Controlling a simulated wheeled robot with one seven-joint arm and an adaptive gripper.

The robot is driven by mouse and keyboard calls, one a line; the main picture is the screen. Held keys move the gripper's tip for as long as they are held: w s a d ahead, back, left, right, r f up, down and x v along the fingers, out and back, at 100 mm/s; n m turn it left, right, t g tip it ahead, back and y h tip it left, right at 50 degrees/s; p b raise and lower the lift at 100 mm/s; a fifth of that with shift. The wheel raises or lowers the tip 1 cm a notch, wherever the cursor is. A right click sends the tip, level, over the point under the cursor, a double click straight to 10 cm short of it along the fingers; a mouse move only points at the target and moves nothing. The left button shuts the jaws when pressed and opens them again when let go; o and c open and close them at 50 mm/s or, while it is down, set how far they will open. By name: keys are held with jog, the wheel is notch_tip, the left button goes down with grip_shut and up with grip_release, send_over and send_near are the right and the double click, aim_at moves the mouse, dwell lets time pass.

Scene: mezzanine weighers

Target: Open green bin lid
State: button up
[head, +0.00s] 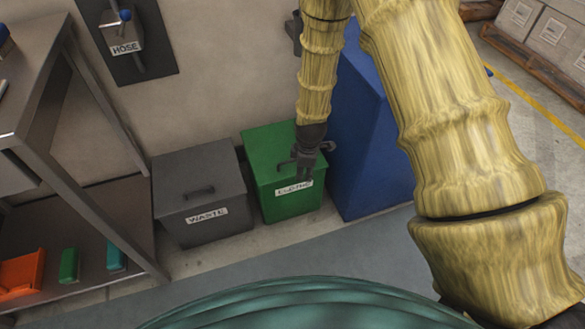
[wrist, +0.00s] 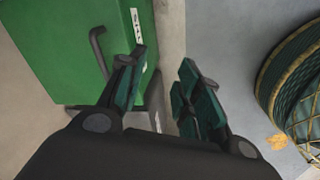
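The green bin (head: 290,202) stands against the wall between the grey waste bin and a blue cabinet. Its lid (head: 262,148) is down, and a white label on its front is partly covered by my gripper. My gripper (head: 304,175) hangs at the front edge of the lid. In the wrist view my gripper (wrist: 158,90) has its two fingers apart with nothing between them. The green bin's lid (wrist: 60,45) fills the upper left there, and its dark handle (wrist: 97,50) is just left of the left finger, outside the gap.
The grey waste bin (head: 200,190) with a closed lid stands to the left. A tall blue cabinet (head: 365,130) is close on the right. A metal shelf (head: 75,225) stands at far left. Grey floor in front of the bins is clear.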

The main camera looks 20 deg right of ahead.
aim_at(292, 160)
jog(key=w+r+n+b, duration=0.3)
jog(key=w+n+b, duration=0.25)
jog(key=w, duration=0.45)
jog(key=shift+m+t, duration=0.3)
jog(key=shift+m, duration=0.05)
jog(key=f+b, duration=0.1)
jog(key=f, duration=0.2)
jog(key=w+f+b, duration=0.1)
jog(key=f, duration=0.3)
jog(key=w+f+b, duration=0.1)
jog(key=f, duration=0.2)
jog(key=shift+w+a+f, duration=0.15)
jog(key=shift+a+f, duration=0.1)
jog(key=shift+f, duration=0.05)
grip_shut()
